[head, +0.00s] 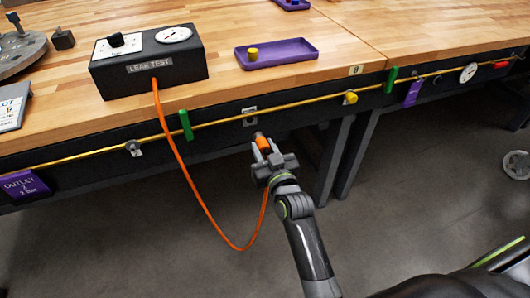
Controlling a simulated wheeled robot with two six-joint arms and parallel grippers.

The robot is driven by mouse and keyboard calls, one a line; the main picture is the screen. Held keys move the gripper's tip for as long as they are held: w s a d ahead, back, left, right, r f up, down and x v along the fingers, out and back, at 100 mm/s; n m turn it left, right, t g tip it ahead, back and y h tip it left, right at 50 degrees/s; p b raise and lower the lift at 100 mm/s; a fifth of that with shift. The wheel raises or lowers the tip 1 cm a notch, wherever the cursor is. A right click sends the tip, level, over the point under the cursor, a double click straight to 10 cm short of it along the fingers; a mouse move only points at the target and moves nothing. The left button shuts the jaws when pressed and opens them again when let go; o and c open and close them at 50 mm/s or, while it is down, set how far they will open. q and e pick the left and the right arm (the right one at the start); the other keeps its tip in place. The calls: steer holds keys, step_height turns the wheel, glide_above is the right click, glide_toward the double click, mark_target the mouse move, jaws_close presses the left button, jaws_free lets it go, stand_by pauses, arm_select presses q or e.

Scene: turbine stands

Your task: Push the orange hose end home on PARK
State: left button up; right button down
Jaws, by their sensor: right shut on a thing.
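My right gripper (264,157) is shut on the orange hose end (263,143), in front of the bench's dark front rail. The hose end's grey tip points up toward the rail. The orange hose (200,200) hangs in a loop from the leak test box (148,62) down and back up to my gripper. A small grey plate (250,115) sits on the rail just above the hose end; its lettering is too small to read, so I cannot tell if it is PARK. The tip looks apart from it. My left gripper is not in view.
A yellow line (300,103) runs along the rail, with green clips (185,125), a yellow knob (351,98) and a gauge (467,73). A purple tray (290,62) with a yellow piece lies on the bench. The floor below the rail is clear.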

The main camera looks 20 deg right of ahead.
mark_target(258, 136)
steer(key=shift+w+b, duration=0.3)
steer(key=shift+w, duration=2.05)
steer(key=shift+p, duration=0.55)
steer(key=shift+w, duration=0.25)
